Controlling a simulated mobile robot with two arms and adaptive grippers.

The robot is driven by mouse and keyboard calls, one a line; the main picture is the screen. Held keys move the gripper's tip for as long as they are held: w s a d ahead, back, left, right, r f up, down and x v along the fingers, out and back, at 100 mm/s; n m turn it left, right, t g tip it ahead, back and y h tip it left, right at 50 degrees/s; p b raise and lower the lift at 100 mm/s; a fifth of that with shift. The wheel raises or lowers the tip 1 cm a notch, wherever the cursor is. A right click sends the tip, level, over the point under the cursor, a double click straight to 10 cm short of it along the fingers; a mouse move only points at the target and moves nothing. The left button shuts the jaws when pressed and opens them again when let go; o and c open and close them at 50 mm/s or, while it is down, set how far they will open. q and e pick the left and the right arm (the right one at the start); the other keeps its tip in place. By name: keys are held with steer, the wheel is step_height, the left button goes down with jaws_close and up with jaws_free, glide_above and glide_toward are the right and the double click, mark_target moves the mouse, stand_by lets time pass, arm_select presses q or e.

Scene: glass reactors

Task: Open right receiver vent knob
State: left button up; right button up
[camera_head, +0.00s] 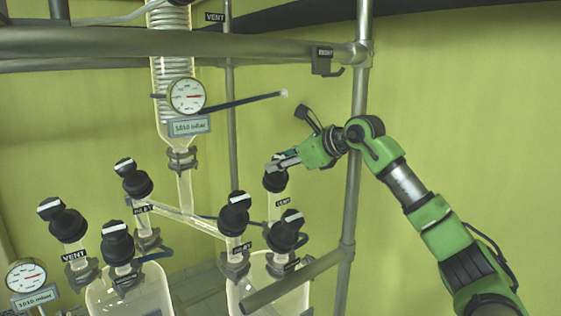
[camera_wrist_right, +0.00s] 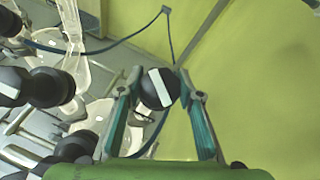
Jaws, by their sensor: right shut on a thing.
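The right receiver vent knob (camera_head: 275,183) is a black knob on a glass neck with a VENT label below it. My right gripper (camera_head: 277,166) comes from the right and its fingers are shut on this knob, hiding part of its top. In the right wrist view the knob (camera_wrist_right: 158,88) sits between the two teal fingers of the gripper (camera_wrist_right: 159,92); a white stripe runs slanted across its top. My left gripper is in neither view.
Several similar black knobs stand to the left, the closest being one (camera_head: 234,213) and another (camera_head: 286,229) below. A metal upright pole (camera_head: 357,190) stands right of the knob, behind my arm. A pressure gauge (camera_head: 187,96) hangs on the glass column. Free room lies to the right.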

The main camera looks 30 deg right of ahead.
mark_target(281, 156)
steer(key=shift+r, duration=0.1)
steer(key=o, duration=1.1)
step_height(281, 156, up, 10)
